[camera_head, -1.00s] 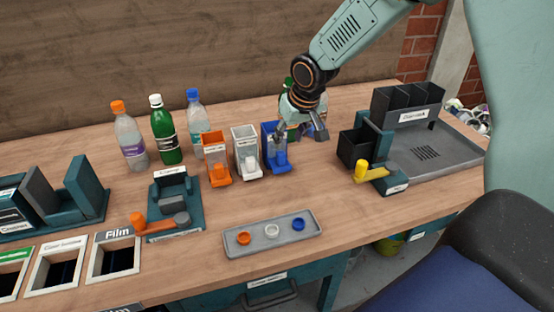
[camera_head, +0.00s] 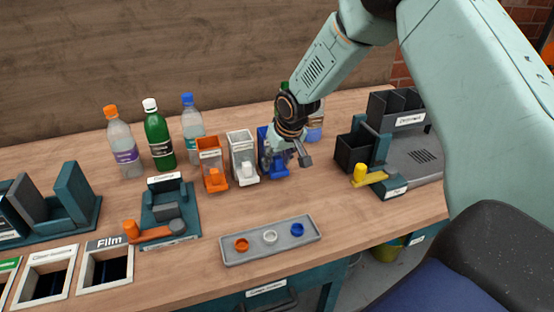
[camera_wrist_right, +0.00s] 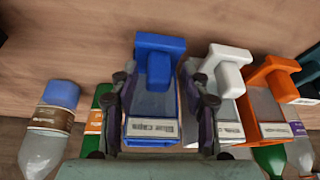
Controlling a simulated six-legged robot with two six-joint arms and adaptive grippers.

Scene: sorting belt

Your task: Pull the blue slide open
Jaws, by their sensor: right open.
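The blue slide is the blue front piece with a raised knob (camera_wrist_right: 159,62) on the blue cap dispenser (camera_head: 264,144), rightmost of three dispensers in the head view. My right gripper (camera_head: 292,158) is open at the blue dispenser and partly hides it. In the right wrist view its two fingers (camera_wrist_right: 158,92) stand apart, one on each side of the dispenser. The knob lies between and just beyond the fingertips. I cannot tell whether the fingers touch it. My left gripper is out of view.
White (camera_head: 242,155) and orange (camera_head: 211,162) dispensers stand close to the left. Bottles (camera_head: 159,141) stand behind. A tray (camera_head: 285,247) with three caps lies in front. Bare table lies between dispensers and tray.

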